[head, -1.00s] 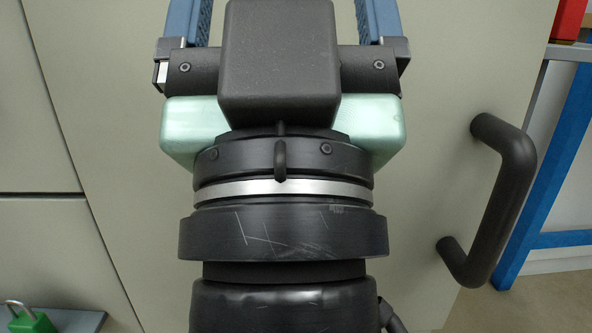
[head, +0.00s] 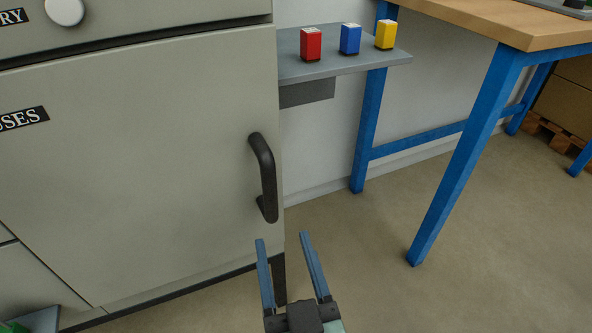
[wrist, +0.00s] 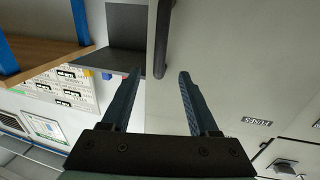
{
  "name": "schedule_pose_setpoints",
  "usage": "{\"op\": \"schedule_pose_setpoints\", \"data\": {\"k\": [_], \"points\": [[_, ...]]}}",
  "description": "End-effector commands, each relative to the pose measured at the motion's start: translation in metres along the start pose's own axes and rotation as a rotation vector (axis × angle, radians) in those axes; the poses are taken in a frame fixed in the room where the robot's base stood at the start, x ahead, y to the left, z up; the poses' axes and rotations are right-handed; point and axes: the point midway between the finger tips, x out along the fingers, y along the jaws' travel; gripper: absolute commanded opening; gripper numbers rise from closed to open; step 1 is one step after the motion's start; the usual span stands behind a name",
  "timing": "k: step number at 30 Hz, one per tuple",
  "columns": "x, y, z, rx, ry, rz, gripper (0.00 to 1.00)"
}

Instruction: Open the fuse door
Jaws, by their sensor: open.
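No contact with the handle is visible.
A grey shelf (head: 345,65) right of the cabinet bears a red block (head: 311,44), a blue block (head: 350,39) and a yellow block (head: 386,35). A wooden-topped table (head: 530,22) with blue legs stands at the right. The floor (head: 370,270) between is clear.

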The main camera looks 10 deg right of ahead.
Motion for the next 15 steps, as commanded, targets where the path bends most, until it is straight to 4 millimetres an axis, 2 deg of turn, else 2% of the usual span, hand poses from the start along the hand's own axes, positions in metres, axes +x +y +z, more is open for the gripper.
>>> {"op": "schedule_pose_setpoints", "data": {"k": [5, 15], "points": [[0.011, 0.001, 0.002, 0.000, 0.001, 0.001, 0.61], [0.060, 0.000, 0.002, -0.001, 0.003, 0.000, 0.61]]}}
